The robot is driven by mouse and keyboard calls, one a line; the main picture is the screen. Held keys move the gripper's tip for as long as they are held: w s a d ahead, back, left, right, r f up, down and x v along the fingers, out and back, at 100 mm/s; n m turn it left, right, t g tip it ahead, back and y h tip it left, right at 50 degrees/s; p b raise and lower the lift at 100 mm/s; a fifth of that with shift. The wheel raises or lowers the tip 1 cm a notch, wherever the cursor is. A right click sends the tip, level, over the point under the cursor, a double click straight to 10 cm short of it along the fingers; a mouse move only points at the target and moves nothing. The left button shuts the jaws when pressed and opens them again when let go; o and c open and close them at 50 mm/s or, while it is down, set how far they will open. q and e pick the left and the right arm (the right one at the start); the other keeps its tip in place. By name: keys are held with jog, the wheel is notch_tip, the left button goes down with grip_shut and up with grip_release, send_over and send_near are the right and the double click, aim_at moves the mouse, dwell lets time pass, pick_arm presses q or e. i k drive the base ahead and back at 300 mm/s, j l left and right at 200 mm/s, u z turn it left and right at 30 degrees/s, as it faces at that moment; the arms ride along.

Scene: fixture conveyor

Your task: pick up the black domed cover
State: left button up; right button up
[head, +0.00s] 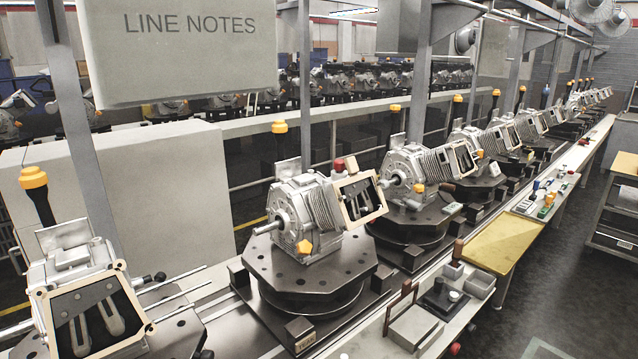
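No black domed cover shows clearly. The nearest match is a small black piece (439,303) with an upright knob on the front bench, right of centre; I cannot tell whether it is the cover. A small pale round part sits against its right side. Neither of my grippers is in view, so nothing is seen being held.
The narrow bench also carries a grey box (414,328) and small open bins (480,286). Behind it, machine housings (318,212) stand on dark round fixtures (305,280) along the conveyor. A yellow-topped table (503,241) stands right. Dark floor (560,300) there is clear.

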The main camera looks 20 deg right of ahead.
aim_at(437, 296)
jog(key=z, duration=1.4)
